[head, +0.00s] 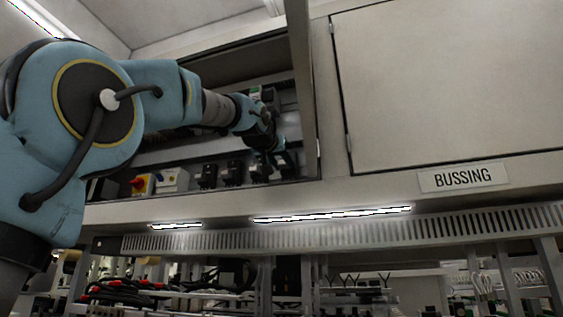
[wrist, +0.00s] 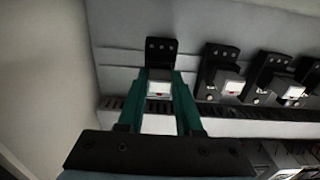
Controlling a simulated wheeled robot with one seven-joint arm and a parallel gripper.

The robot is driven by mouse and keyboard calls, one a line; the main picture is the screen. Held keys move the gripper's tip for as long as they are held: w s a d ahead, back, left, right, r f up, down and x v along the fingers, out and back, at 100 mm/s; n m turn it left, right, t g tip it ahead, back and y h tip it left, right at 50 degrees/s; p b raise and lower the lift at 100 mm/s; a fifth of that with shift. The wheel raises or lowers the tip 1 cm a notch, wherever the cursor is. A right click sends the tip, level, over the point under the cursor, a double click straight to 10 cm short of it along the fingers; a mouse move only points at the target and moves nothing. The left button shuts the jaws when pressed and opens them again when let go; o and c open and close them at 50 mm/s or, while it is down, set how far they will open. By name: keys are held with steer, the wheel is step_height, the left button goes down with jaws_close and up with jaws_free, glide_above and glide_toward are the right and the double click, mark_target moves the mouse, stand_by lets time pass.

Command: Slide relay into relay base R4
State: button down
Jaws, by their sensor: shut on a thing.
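My gripper (wrist: 160,80) has green fingers, shut on the relay (wrist: 159,88), a small pale block with a red mark on its face. A black relay base (wrist: 161,48) shows just beyond the relay, lined up with it; its upper part with small holes is visible. The relay hides the rest of this base, so I cannot tell whether they touch or how deep the relay sits. No R4 label is readable. In the head view my gripper (head: 273,158) is inside the open cabinet, at the right end of the row of bases.
In the wrist view, black bases with relays (wrist: 229,83) (wrist: 291,91) stand to the right, and a bare cabinet wall (wrist: 45,80) is at left. In the head view, an open door edge (head: 301,90) is close right of my arm. A red-and-yellow switch (head: 141,184) is at left.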

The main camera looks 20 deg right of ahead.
steer(key=shift+w+d, duration=0.45)
steer(key=c, duration=0.5)
jaws_free()
steer(key=b+v, duration=0.4)
steer(key=v, duration=0.6)
steer(key=shift+s+a, duration=0.3)
